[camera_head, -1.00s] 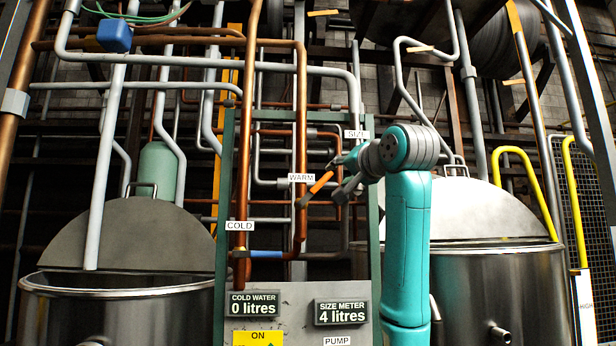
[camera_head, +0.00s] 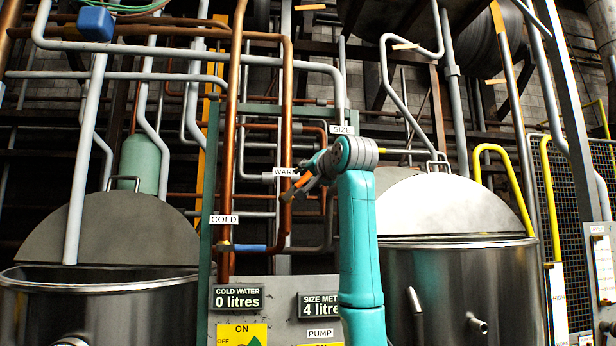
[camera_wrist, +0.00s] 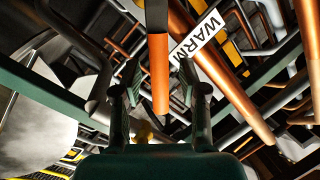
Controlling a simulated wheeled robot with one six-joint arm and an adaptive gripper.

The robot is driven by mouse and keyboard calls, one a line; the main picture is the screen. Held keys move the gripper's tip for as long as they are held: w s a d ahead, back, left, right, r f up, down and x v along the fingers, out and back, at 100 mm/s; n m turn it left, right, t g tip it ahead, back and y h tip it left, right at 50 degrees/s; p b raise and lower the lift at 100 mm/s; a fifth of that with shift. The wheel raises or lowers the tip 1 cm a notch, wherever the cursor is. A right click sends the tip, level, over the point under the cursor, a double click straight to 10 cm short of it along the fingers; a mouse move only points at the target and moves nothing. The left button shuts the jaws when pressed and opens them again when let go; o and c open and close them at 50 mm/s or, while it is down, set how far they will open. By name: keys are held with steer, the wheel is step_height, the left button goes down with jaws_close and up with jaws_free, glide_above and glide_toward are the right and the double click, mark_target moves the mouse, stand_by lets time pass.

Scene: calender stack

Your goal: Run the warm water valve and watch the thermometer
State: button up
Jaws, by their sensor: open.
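The warm water valve's orange handle (camera_head: 297,188) sits by the WARM label (camera_head: 283,172) on the copper pipework. My gripper (camera_head: 308,182) is at this handle, and its fingers partly cover it in the head view. In the wrist view, the orange handle (camera_wrist: 160,75) hangs between the two open fingers of my gripper (camera_wrist: 160,98), with gaps at both sides. The WARM label (camera_wrist: 199,35) is just up and right of it. I cannot make out a thermometer in either view.
A blue-handled cold valve (camera_head: 249,248) is lower left, under the COLD label (camera_head: 223,219). The cold water display (camera_head: 237,297) reads 0 litres. The size meter (camera_head: 318,305) is partly hidden by my arm. Steel vats (camera_head: 100,312) stand either side. Pipes crowd the gripper.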

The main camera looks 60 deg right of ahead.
jaws_close()
steer(key=shift+d+f, duration=0.1)
stand_by(0.3)
step_height(320, 180, down, 6)
steer(key=s+d+m+h, duration=0.1)
steer(key=s+m+h, duration=0.1)
steer(key=m, duration=0.8)
steer(key=shift+d+t+h, duration=0.25)
steer(key=shift+t+h, duration=0.05)
steer(key=shift+h, duration=0.1)
